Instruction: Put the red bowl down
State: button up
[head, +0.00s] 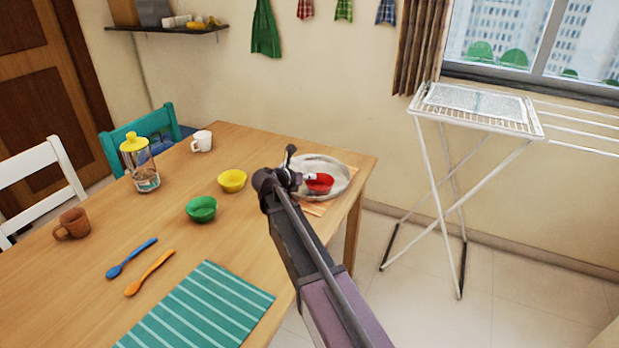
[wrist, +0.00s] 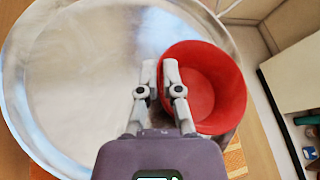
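The red bowl (head: 320,184) is at the round silver tray (head: 338,165) on the far right corner of the table. In the wrist view the bowl (wrist: 208,85) overlaps the right part of the tray (wrist: 70,80) and covers some of its rim. My gripper (wrist: 160,68) has its fingers close together on either side of the bowl's left wall, one outside and one inside, shut on it. In the head view my gripper (head: 303,178) is at the bowl's left side. I cannot tell whether the bowl's base touches the tray.
An orange mat (head: 318,208) lies under the tray. A yellow bowl (head: 232,181), green bowl (head: 202,209), white mug (head: 202,141) and jar (head: 141,165) stand to the left. A striped green mat (head: 205,308) lies in front. A drying rack (head: 475,108) stands right of the table.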

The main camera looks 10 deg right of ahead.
jog(key=o, duration=0.3)
jog(key=shift+o, duration=0.2)
jog(key=shift+r, duration=0.15)
jog(key=shift+r, duration=0.1)
jog(key=p+v, duration=0.4)
jog(key=v, duration=0.8)
jog(key=shift+p, duration=0.4)
